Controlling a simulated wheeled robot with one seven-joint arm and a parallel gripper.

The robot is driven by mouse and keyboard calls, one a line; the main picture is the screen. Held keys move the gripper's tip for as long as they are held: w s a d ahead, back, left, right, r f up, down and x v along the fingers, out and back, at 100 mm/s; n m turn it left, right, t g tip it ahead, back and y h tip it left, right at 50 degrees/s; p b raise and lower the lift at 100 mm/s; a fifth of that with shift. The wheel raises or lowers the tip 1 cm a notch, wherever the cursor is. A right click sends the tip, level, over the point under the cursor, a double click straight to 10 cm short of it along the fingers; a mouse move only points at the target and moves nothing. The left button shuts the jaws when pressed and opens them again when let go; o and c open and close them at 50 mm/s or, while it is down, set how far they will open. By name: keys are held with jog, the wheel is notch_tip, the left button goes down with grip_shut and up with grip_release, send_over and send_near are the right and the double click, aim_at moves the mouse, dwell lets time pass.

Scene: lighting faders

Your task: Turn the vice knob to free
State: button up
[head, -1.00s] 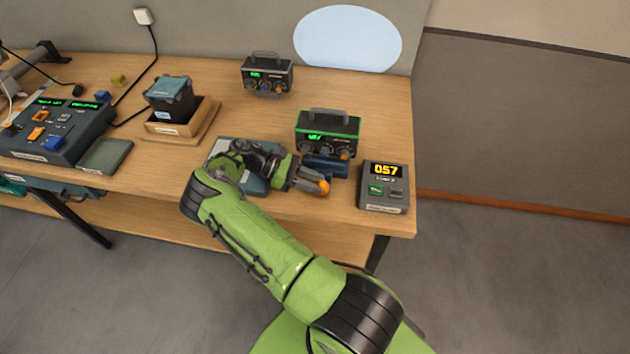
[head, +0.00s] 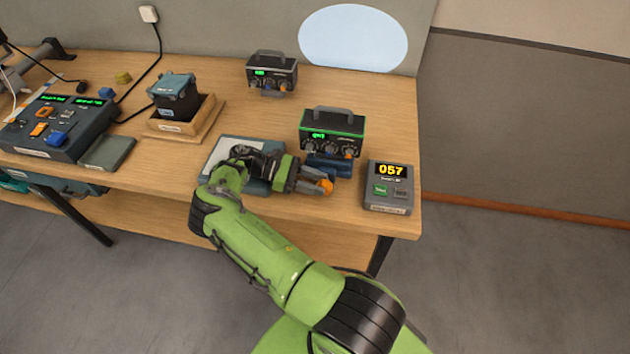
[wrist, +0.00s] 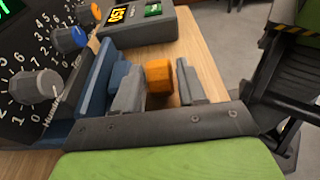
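The vice (head: 330,166) is blue and stands near the front right of the table, below a dark device with a green-lit edge (head: 331,130). Its orange knob (head: 327,187) faces the table's front edge; in the wrist view the orange knob (wrist: 159,76) shows between my two grey fingers. My gripper (head: 312,181) is at the knob from the left; in the wrist view my gripper (wrist: 160,88) has one finger each side, with narrow gaps visible. Contact with the knob cannot be made out. A blue vice body (wrist: 105,78) lies just left of the fingers.
A display box reading 057 (head: 388,187) stands close right of the vice. A grey-blue plate (head: 225,158) lies under my wrist. A second dialled device (head: 271,72) is behind. A fader console (head: 50,125) and a wooden tray (head: 180,128) are left.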

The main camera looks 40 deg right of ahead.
notch_tip(320, 180, up, 10)
jog(key=p, duration=0.1)
dwell(0.4)
